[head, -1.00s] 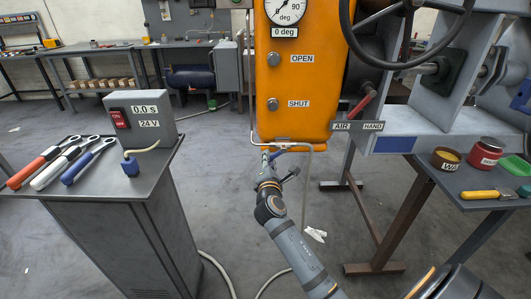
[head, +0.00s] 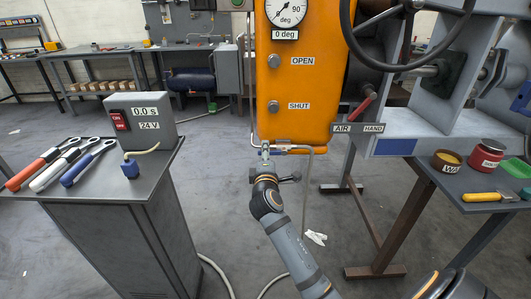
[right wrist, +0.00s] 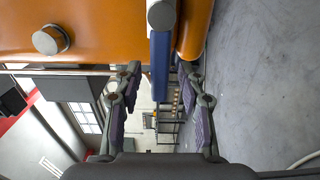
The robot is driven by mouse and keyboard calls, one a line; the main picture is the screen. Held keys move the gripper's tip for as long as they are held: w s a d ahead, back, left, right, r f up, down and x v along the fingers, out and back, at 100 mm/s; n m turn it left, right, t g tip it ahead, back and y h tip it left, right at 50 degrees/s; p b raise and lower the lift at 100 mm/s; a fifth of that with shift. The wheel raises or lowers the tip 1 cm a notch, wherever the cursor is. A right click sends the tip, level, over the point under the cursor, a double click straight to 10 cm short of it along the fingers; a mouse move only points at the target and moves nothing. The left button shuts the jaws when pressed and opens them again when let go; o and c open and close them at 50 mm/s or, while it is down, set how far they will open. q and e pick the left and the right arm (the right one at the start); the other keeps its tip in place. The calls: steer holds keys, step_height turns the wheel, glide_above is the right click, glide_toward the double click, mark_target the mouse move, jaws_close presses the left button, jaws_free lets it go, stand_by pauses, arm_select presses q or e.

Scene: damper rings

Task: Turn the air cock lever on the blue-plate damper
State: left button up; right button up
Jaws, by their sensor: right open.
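The orange actuator box (head: 290,80) hangs at top centre with a dial (head: 286,10) above a "0 deg" label. A blue plate (head: 395,147) is on the grey frame to its right. The air cock is at pipework under the box. In the right wrist view its blue lever (right wrist: 160,65) extends down from a silver round pivot (right wrist: 160,14). My right gripper (right wrist: 160,82) is open, with one finger on each side of the lever and visible gaps. In the head view my right gripper (head: 265,163) is just below the box, with its fingertips hard to make out. My left gripper is not in view.
A red lever (head: 368,101) is near the "AIR HAND" label, below a handwheel. A thin pipe (head: 307,190) runs down beside my gripper. Tins stand on the right table.

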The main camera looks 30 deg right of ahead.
steer(key=shift+v, duration=0.85)
steer(key=shift+s, duration=0.1)
steer(key=p+v, duration=0.1)
steer(key=v, duration=0.5)
stand_by(0.4)
